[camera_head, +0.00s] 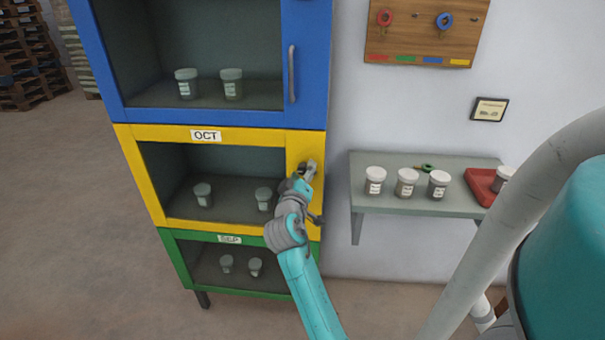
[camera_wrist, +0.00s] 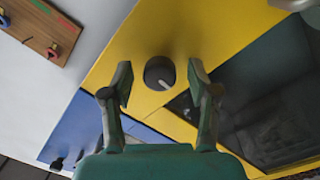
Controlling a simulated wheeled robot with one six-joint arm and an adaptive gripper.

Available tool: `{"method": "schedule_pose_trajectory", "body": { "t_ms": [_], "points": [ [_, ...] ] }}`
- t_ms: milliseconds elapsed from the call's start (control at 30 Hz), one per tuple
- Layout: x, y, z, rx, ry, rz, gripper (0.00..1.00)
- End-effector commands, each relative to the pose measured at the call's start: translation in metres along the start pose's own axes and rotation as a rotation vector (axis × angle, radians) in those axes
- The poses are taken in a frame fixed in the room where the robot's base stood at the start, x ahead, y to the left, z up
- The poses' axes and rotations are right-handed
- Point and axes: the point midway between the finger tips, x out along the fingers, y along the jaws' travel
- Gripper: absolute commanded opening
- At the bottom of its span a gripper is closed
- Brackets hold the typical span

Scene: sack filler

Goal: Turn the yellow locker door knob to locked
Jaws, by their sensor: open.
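The yellow locker door (camera_head: 161,196) is closed, between a blue one above and a green one below, with an "OCT" label on its top edge. Its round grey knob (camera_wrist: 160,74) with a pale pointer mark shows in the wrist view, on the yellow frame. My gripper (camera_wrist: 160,82) is open, with one finger on each side of the knob in that view. I cannot tell whether the fingers reach around the knob or are still short of it; no contact shows. In the head view, my gripper (camera_head: 309,170) is at the right side of the yellow door and mostly hides the knob.
The blue door (camera_head: 228,117) has a vertical handle (camera_head: 292,74). The green door (camera_head: 186,262) is below. To the right, a grey shelf (camera_head: 398,203) holds several white-lidded jars and a red tray (camera_head: 481,187). A wooden key board (camera_head: 410,45) hangs above.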

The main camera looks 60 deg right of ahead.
Motion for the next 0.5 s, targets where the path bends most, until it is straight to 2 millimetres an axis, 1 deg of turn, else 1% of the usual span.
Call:
{"method": "schedule_pose_trajectory", "body": {
  "t_ms": [200,233,267,300,367,400,433,467,500],
  "points": [
    [0.0002,-0.0002,0.0000,0.000,0.000,0.000,0.60],
    [0.0002,-0.0002,0.0000,0.000,0.000,0.000,0.55],
    [0.0002,-0.0002,0.0000,0.000,0.000,0.000,0.47],
    [0.0001,-0.0002,0.0000,0.000,0.000,-0.001,0.37],
    [0.0001,-0.0002,0.0000,0.000,0.000,-0.001,0.22],
    [0.0001,-0.0002,0.0000,0.000,0.000,0.000,0.12],
    [0.0001,-0.0002,0.0000,0.000,0.000,-0.001,0.05],
    [0.0001,-0.0002,0.0000,0.000,0.000,-0.001,0.00],
    [0.0001,-0.0002,0.0000,0.000,0.000,-0.001,0.00]
  ]
}}
